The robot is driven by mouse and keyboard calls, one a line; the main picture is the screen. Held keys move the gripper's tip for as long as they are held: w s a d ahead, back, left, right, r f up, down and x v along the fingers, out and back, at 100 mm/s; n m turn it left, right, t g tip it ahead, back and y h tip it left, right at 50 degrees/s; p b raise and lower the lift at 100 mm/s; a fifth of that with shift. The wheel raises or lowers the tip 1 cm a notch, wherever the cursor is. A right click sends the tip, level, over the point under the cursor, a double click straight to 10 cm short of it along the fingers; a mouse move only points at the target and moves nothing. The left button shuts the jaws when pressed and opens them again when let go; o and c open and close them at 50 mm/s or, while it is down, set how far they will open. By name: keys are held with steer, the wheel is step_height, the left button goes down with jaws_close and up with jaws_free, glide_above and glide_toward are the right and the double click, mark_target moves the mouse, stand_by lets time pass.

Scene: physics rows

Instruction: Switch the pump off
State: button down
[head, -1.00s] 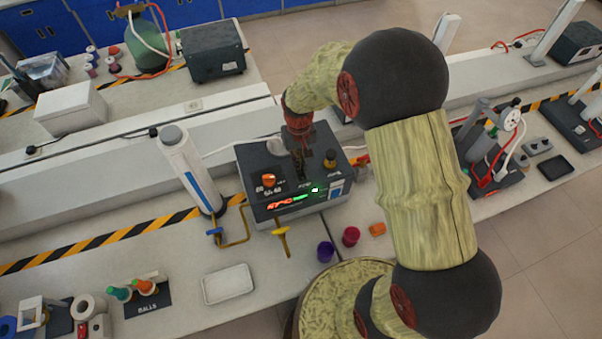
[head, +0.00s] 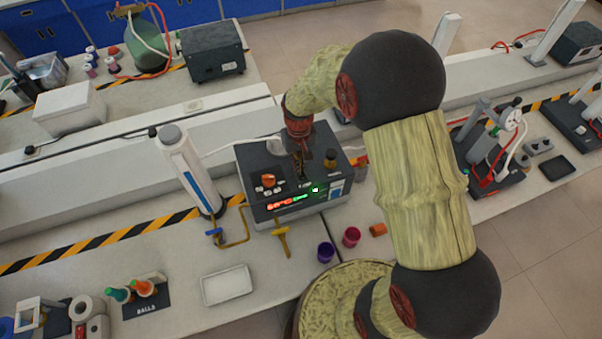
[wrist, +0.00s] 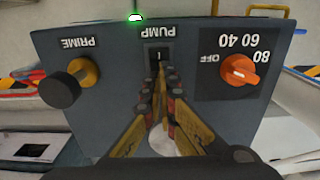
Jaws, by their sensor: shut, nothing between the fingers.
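The pump box (head: 262,205) is a dark grey unit on the bench, with red and green lit readouts on its front. In the wrist view its top panel (wrist: 110,50) appears upside down, with a black rocker switch (wrist: 158,57) under the label PUMP. A green lamp (wrist: 135,17) glows at the panel edge beside that label. My gripper (wrist: 162,80) is shut and empty, its fingertips at the switch; I cannot tell whether they touch it. In the head view my gripper (head: 303,178) points down over the box and hides the switch.
On the panel, an orange knob (wrist: 238,70) marked OFF, 40, 60, 80 and a black PRIME knob (wrist: 60,90) flank the switch. A white cylinder (head: 188,170) stands left of the box. Purple (head: 326,252) and red (head: 351,236) cups and a white tray (head: 227,285) lie in front.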

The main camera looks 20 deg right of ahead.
steer(key=shift+r+p, duration=2.15)
steer(key=shift+r, duration=1.3)
steer(key=s, duration=0.2)
steer(key=s+g, duration=0.1)
steer(key=s, duration=0.1)
steer(key=shift+f, duration=0.3)
steer(key=s+r+t+b, duration=0.3)
steer(key=s+b, duration=0.6)
steer(key=b, duration=0.1)
steer(key=s+r+t+b, duration=0.3)
steer(key=s+r+b, duration=0.1)
steer(key=s+b, duration=0.5)
steer(key=shift+t+b, duration=0.3)
steer(key=shift+b, duration=0.75)
